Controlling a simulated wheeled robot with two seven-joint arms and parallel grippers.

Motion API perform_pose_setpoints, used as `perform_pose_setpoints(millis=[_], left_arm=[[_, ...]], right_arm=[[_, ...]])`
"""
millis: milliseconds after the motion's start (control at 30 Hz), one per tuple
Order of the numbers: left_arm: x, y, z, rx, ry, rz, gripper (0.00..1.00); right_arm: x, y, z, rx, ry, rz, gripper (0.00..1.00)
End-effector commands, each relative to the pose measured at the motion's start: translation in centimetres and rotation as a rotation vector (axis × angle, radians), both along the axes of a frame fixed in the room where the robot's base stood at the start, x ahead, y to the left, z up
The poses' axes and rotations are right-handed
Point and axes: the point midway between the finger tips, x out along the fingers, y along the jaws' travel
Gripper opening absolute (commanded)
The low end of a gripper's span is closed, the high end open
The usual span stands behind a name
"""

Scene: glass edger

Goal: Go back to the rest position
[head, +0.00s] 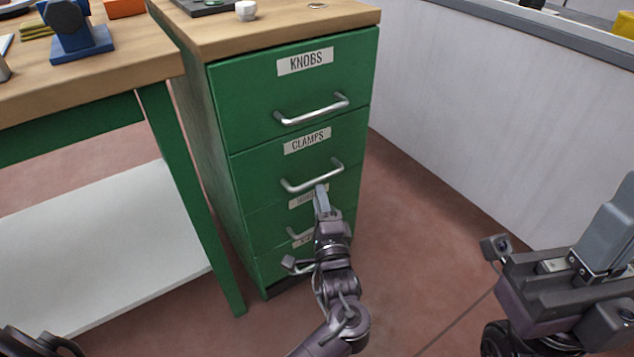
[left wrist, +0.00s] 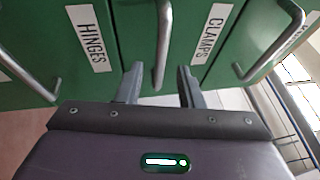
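My left gripper (head: 321,192) is in front of the green drawer cabinet (head: 222,150), just below the CLAMPS drawer handle (head: 312,182). In the left wrist view its two fingers (left wrist: 159,88) are apart, with the CLAMPS handle (left wrist: 164,35) showing between them; I see no finger closed on it. My right gripper (head: 603,235) is at the lower right edge, partly cut off, over the floor; its finger gap is not clear.
The KNOBS drawer (head: 235,85) and the others look shut. A wooden-topped workbench (head: 110,75) with a white lower shelf (head: 100,250) stands left. A pale partition (head: 480,110) runs along the right. Reddish floor (head: 405,240) is clear between cabinet and partition.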

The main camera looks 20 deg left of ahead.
Motion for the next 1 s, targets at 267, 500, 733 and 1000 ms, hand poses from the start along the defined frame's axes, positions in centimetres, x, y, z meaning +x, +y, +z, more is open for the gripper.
perform_pose_setpoints(millis=[267,500,733,1000], left_arm=[[-1.3,-0.7,-0.2,0.000,-0.001,0.001,0.34],[-1.3,-0.7,-0.3,0.000,-0.001,0.001,0.34],[-1.3,-0.7,0.5,-0.030,-0.040,-0.020,0.34],[-3.9,-1.7,13.4,-0.499,-0.620,-0.459,0.34]], right_arm=[[0.1,0.0,-0.2,-0.002,0.023,0.000,0.00],[0.2,0.0,-0.2,-0.003,0.024,0.001,0.00],[0.1,0.1,0.0,-0.007,0.014,0.002,0.00],[0.1,0.1,0.0,-0.005,0.016,0.001,0.00]])
